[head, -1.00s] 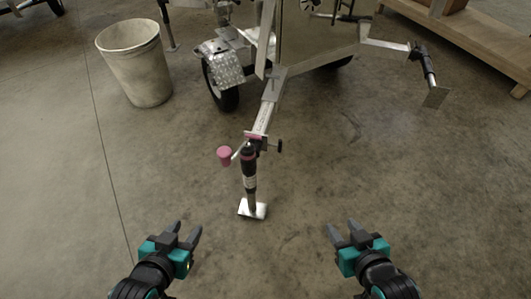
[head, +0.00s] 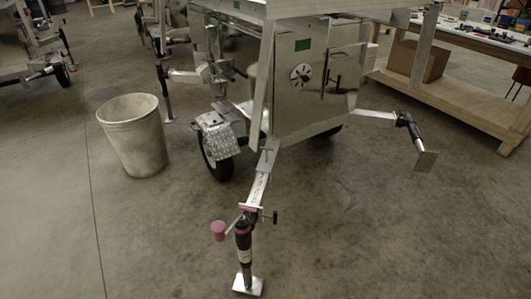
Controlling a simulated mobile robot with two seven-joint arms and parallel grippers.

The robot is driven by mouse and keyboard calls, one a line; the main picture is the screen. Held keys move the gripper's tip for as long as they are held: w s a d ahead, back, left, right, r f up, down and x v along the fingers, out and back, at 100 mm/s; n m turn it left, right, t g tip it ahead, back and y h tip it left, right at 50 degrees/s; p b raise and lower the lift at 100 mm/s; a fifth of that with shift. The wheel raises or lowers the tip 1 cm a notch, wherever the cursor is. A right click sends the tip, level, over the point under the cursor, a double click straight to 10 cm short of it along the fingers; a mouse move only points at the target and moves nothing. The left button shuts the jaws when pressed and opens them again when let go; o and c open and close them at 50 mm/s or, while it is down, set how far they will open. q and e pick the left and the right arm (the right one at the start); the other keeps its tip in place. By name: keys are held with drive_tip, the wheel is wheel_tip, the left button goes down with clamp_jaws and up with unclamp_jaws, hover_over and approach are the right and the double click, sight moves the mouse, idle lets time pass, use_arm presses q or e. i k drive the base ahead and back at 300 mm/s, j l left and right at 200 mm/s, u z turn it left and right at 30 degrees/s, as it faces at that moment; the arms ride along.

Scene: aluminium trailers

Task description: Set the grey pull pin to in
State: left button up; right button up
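I cannot clearly pick out a grey pull pin; it is too small or hidden at this distance. The trailer's front jack (head: 244,248) stands upright on a bright foot plate (head: 248,286) at the bottom middle. It has a pink crank knob (head: 218,231) on its left, and a small dark handle (head: 274,217) sticks out on its right. The tongue (head: 262,182) runs back from it to the silver trailer box (head: 316,85). A right outrigger arm (head: 372,117) ends in a tilted dark jack (head: 411,130). Neither of my grippers is in view.
A pale bin (head: 135,137) stands on the floor at left. A trailer wheel (head: 216,160) sits under a tread-plate fender (head: 217,138). A wooden bench (head: 455,102) holding a brown box (head: 419,60) is at right. The concrete floor around the tongue is clear.

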sight(264, 148)
drive_tip(key=u, duration=0.8)
drive_tip(key=i+l+u, duration=0.1)
drive_tip(key=l+u, duration=0.2)
drive_tip(key=u, duration=0.2)
drive_tip(key=l+u, duration=0.35)
drive_tip(key=u, duration=0.15)
drive_tip(key=l+u, duration=0.25)
drive_tip(key=l, duration=0.2)
drive_tip(key=l+u, duration=0.3)
drive_tip(key=l, duration=0.15)
drive_tip(key=k+l+u, duration=0.1)
drive_tip(key=l, duration=0.35)
drive_tip(key=k+l+u, duration=0.15)
drive_tip(key=l, duration=0.25)
drive_tip(key=k+l, duration=0.1)
drive_tip(key=l, duration=0.3)
drive_tip(key=k+l, duration=0.1)
drive_tip(key=l, duration=0.3)
drive_tip(key=k+l, duration=0.1)
drive_tip(key=l, duration=0.3)
drive_tip(key=k+l, duration=0.1)
drive_tip(key=l, duration=0.3)
drive_tip(key=u, duration=0.05)
